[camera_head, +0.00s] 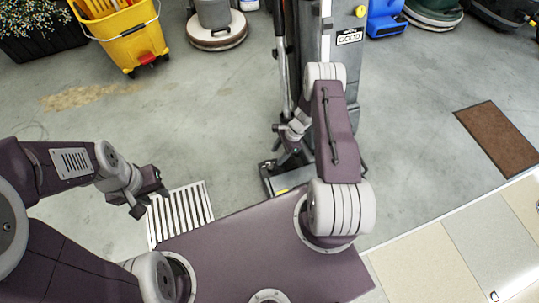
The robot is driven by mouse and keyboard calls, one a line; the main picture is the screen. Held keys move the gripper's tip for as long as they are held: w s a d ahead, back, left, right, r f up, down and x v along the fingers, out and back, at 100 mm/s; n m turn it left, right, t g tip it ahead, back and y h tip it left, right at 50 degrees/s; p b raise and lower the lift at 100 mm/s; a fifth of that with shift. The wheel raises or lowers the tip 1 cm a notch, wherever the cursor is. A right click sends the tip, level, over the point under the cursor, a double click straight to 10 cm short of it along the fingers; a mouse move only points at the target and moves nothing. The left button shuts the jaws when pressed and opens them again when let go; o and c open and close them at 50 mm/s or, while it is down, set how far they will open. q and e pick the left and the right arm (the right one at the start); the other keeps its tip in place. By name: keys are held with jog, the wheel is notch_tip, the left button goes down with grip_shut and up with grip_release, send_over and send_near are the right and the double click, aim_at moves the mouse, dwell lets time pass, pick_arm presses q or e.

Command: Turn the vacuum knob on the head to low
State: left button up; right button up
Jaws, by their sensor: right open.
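A tall grey upright floor machine (355,60) stands in front of me, with a white label (349,37) and a round yellow part (360,11) near its top. Its dark floor head (270,172) rests on the floor at the bottom. I cannot make out a vacuum knob with a low mark. My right arm folds in front of the machine. My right gripper (283,140) is open beside the machine's left side, above the floor head; I cannot tell if it touches. My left gripper (148,193) is open and empty, over the floor at the left.
A yellow mop bucket (130,38) and a round floor polisher (215,25) stand at the back left. A blue machine (385,20) and a green one (433,10) stand at the back right. A brown mat (498,138) lies at right. The left floor is mostly clear.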

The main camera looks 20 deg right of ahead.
aim_at(271, 167)
jog(key=b+x, duration=0.6)
jog(key=x, duration=0.2)
jog(key=shift+f, duration=0.4)
grip_shut()
